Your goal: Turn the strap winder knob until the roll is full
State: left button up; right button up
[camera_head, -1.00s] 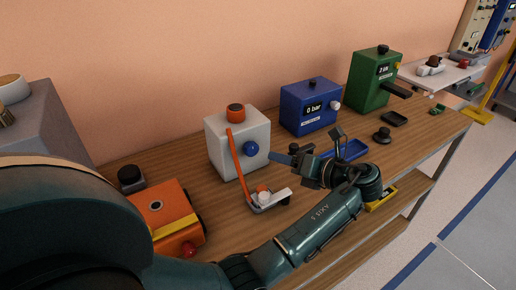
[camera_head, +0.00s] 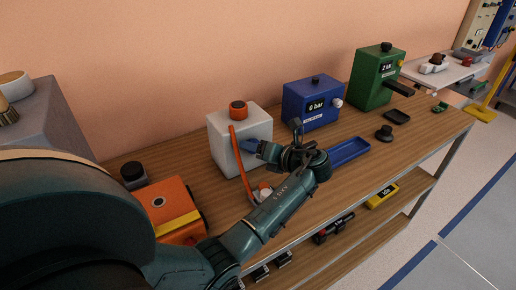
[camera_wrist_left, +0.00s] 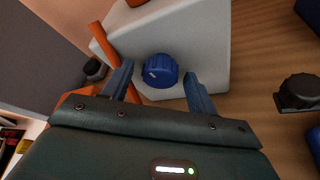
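The strap winder is a white box (camera_head: 223,150) with an orange roll (camera_head: 238,110) on top and an orange strap (camera_head: 239,156) hanging down its face. Its blue knob (camera_wrist_left: 160,70) shows fully in the left wrist view, with a white mark on it. My left gripper (camera_wrist_left: 159,84) is open, one blue finger on each side of the knob, slightly short of it and apart from it. In the head view the gripper (camera_head: 255,147) hides most of the knob. My right gripper is not in view.
An orange box (camera_head: 168,208) stands to the left on the wooden bench. A blue gauge box (camera_head: 310,105), a green press (camera_head: 375,78) and a blue tray (camera_head: 349,151) lie to the right. A black knob (camera_wrist_left: 300,90) shows at right in the wrist view.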

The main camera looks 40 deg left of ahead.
pick_arm(q)
jog(key=c, duration=1)
jog(key=shift+o, duration=0.2)
jog(key=shift+r, duration=0.1)
jog(key=shift+s+n+t+h+p, duration=0.1)
jog(key=shift+n+t+h+p, duration=0.5)
jog(key=shift+n, duration=0.55)
jog(key=shift+n+t+h+p, duration=0.2)
jog(key=shift+n+t+p, duration=0.2)
jog(key=shift+n+t, duration=0.6)
jog(key=shift+n, duration=0.25)
jog(key=o, duration=1)
